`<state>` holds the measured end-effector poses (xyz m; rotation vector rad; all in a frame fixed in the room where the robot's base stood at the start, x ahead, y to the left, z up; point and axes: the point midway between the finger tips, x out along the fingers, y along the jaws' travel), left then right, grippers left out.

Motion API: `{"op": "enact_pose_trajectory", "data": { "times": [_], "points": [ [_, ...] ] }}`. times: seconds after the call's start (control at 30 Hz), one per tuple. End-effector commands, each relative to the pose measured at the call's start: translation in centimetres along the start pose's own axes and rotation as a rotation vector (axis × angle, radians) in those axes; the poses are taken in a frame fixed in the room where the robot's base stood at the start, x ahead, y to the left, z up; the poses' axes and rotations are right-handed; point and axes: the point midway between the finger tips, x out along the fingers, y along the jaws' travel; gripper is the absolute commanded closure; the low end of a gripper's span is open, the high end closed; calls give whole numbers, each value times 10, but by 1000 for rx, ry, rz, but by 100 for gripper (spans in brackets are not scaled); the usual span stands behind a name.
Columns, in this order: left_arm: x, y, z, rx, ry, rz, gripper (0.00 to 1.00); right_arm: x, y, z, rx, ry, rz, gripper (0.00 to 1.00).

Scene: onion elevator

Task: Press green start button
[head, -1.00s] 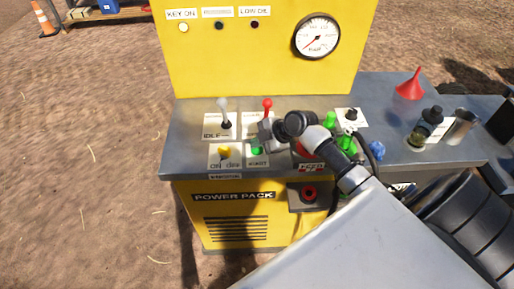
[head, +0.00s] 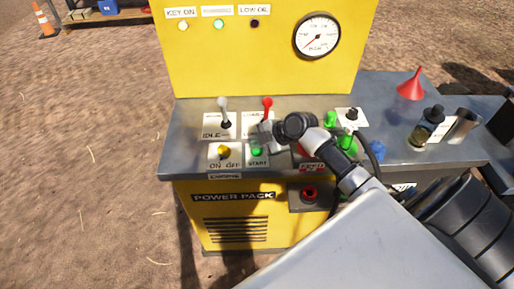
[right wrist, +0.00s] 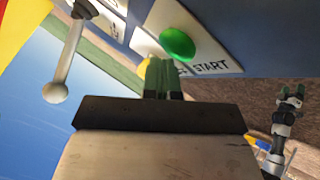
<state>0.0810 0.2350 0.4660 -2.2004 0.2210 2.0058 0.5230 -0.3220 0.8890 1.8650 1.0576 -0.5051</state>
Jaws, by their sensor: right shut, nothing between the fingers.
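The green start button (head: 257,150) sits on a white START plate on the grey console; it also shows in the right wrist view (right wrist: 177,44). My right gripper (head: 262,139) is at the button's upper edge in the head view. In the right wrist view its fingertips (right wrist: 162,66) are together and empty, just below the button; I cannot tell whether they touch it. A small gripper with dark green fingers, apparently my left one (right wrist: 290,96), shows at the right of the wrist view, too small to judge its opening.
The yellow ON/OFF switch (head: 224,151) is left of the button. A grey-knobbed lever (head: 223,104) and a red-knobbed lever (head: 267,104) stand behind.

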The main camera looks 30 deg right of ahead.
Motion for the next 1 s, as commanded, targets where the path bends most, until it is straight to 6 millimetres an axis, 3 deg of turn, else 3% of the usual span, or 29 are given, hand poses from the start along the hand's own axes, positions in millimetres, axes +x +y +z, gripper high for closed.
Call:
{"op": "enact_pose_trajectory", "data": {
  "times": [1.0],
  "points": [
    [-14, 0, -1, 1, 0, 0, 32, -14, 10, -10, 0, 0, -1, 100]
  ]
}}
